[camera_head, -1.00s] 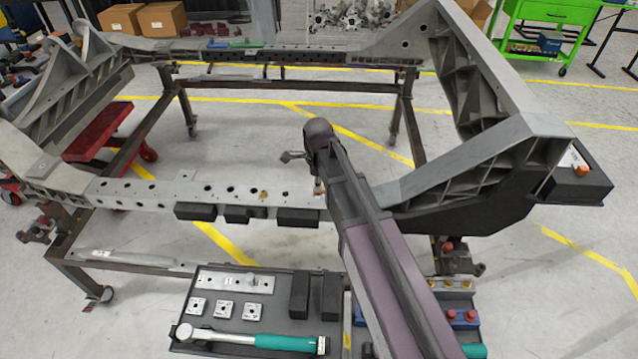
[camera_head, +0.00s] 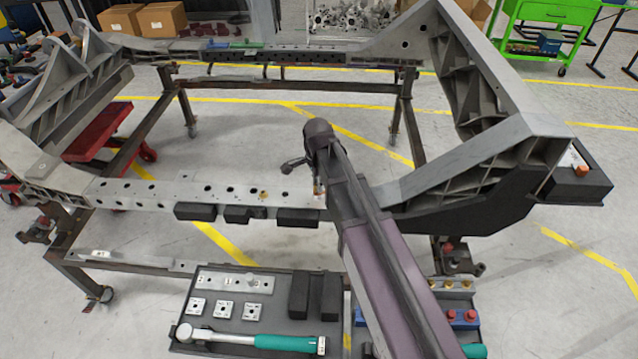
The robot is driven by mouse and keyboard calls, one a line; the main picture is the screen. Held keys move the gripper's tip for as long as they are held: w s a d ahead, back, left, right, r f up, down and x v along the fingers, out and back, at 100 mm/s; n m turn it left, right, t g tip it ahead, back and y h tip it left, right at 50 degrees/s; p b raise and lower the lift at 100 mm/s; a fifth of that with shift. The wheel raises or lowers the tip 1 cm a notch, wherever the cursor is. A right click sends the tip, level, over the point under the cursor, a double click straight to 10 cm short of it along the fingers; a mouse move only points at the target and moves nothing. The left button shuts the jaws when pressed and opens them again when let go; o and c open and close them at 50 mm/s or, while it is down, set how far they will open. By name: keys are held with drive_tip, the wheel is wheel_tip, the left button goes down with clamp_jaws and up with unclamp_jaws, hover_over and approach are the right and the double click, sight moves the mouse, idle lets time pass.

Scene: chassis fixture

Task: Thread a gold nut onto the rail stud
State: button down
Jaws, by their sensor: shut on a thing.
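The rail (camera_head: 215,192) is the grey, holed front beam of the chassis. My gripper (camera_head: 318,187) is at the right part of this rail, mostly hidden behind my own arm. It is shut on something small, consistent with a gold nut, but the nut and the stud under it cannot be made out. A small gold spot (camera_head: 263,195) shows on the rail to the left of the gripper. Several gold nuts (camera_head: 450,284) sit in a holder at the lower right, beside my arm.
Black blocks (camera_head: 298,218) hang along the rail's front side. A dark tray (camera_head: 275,333) below holds square plates (camera_head: 224,309), black blocks (camera_head: 330,295) and a teal-handled wrench (camera_head: 285,342). Blue-and-red parts (camera_head: 463,317) lie right of my arm. The chassis's sloping right side (camera_head: 480,165) rises close by.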

drive_tip(key=shift+s+f+n, duration=0.1)
drive_tip(key=shift+s+n, duration=0.05)
drive_tip(key=shift+n, duration=1)
drive_tip(key=shift+s+n, duration=0.1)
drive_tip(key=shift+n, duration=1.05)
drive_tip(key=shift+m, duration=0.3)
drive_tip(key=m, duration=1.1)
drive_tip(key=shift+f, duration=0.15)
drive_tip(key=shift+m, duration=1.7)
drive_tip(key=shift+f+m+b, duration=0.1)
drive_tip(key=shift+m+b, duration=0.2)
drive_tip(key=shift+m, duration=0.8)
drive_tip(key=m, duration=0.5)
